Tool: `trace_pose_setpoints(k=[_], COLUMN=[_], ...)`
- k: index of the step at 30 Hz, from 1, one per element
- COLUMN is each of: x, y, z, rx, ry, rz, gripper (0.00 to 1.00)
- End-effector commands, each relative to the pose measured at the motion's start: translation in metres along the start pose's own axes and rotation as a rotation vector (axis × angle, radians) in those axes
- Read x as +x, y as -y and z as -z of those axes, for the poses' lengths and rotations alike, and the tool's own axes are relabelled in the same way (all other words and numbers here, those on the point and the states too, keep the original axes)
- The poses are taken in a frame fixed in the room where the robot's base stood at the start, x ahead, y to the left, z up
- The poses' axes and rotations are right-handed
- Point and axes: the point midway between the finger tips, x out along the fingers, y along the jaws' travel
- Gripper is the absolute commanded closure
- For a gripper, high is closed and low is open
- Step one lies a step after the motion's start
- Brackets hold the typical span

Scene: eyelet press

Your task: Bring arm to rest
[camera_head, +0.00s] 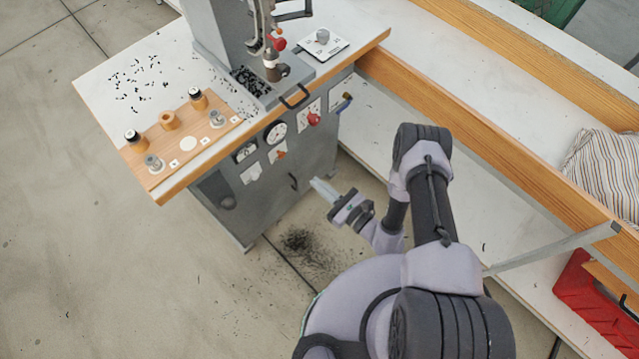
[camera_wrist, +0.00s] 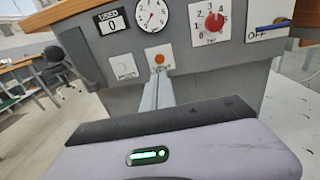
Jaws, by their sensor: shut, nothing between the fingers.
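My gripper (camera_head: 324,190) is in front of the grey eyelet press cabinet (camera_head: 309,160), below its control panel, apart from it in the head view. The fingers are together with nothing between them. In the wrist view the closed fingers (camera_wrist: 157,93) point toward the cabinet front, below an orange button (camera_wrist: 159,58). My arm is folded, with the elbow raised at the right of the gripper in the head view.
The press table (camera_head: 95,80) holds a wooden board (camera_head: 158,180) with several cylinders, and scattered dark bits. A long white bench (camera_head: 500,200) with a wooden edge runs along the right, with striped cloth (camera_head: 605,170) on it. A red crate (camera_head: 590,300) is at lower right. Left floor is clear.

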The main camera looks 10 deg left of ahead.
Motion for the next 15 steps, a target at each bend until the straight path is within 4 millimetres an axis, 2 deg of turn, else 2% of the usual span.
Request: trace_pose_setpoints(k=[8,10,11,13,14,15], x=[0.0,0.003,0.008,0.024,0.032,0.041], y=[0.0,0.002,0.003,0.008,0.008,0.006], z=[0.0,-0.006,-0.015,-0.054,-0.08,-0.12], rx=[0.0,-0.006,-0.013,-0.049,-0.074,-0.118], ry=[0.0,0.007,0.017,0.056,0.076,0.102], rz=[0.0,-0.012,-0.03,-0.12,-0.181,-0.28], gripper=[1.0,1.0,1.0,1.0,1.0,1.0])
